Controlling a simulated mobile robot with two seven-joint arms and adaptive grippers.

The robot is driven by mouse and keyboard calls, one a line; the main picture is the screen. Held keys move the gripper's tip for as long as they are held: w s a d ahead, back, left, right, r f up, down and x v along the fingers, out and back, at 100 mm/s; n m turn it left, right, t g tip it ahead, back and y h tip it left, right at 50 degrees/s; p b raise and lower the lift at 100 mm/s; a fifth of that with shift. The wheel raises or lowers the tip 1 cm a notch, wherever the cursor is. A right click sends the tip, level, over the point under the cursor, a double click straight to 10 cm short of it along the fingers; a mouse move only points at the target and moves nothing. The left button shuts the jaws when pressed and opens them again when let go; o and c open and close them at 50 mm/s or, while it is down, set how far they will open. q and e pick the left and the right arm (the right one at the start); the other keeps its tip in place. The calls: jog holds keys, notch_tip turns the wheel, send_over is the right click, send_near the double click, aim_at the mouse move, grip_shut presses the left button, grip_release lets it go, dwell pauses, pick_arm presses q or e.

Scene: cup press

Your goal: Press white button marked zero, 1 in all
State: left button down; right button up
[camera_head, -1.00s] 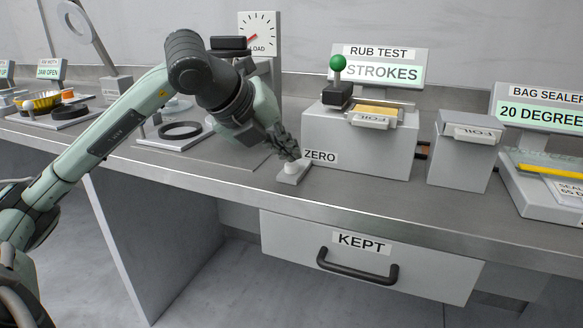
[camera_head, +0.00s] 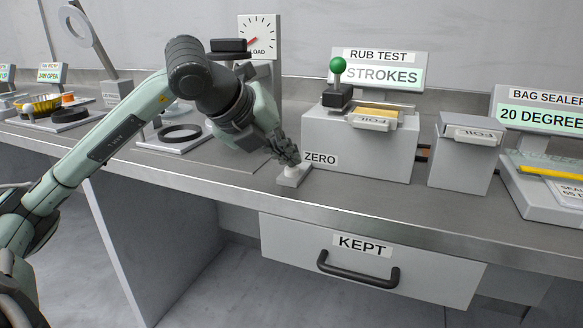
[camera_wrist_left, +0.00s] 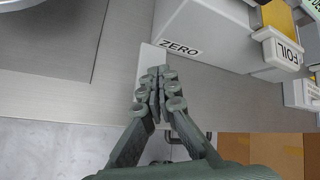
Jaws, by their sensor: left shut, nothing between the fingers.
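The white button (camera_head: 291,170) sits on a small grey block (camera_head: 294,179) near the bench's front edge. A ZERO label (camera_head: 320,158) stands just behind it to the right; the label also shows in the left wrist view (camera_wrist_left: 181,48). My left gripper (camera_head: 294,161) is shut and empty, with its fingertips pointing down right at the button's top. I cannot tell whether they touch it. In the left wrist view the shut fingers (camera_wrist_left: 158,72) hide the button. My right gripper is not in view.
The rub test box (camera_head: 357,143) with a green-knobbed lever (camera_head: 338,66) stands right behind the block. A foil box (camera_head: 462,160) and bag sealer (camera_head: 545,200) are further right. A load dial (camera_head: 260,36) stands behind my left arm. The KEPT drawer (camera_head: 362,262) is below.

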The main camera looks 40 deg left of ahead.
aim_at(288, 169)
pick_arm(q)
jog(key=shift+f, duration=0.2)
jog(key=shift+r, duration=0.1)
dwell(0.4)
jog(key=shift+r+p, duration=0.5)
jog(key=shift+r, duration=0.35)
notch_tip(288, 169, up, 5)
jog(key=p, duration=0.4)
dwell(0.6)
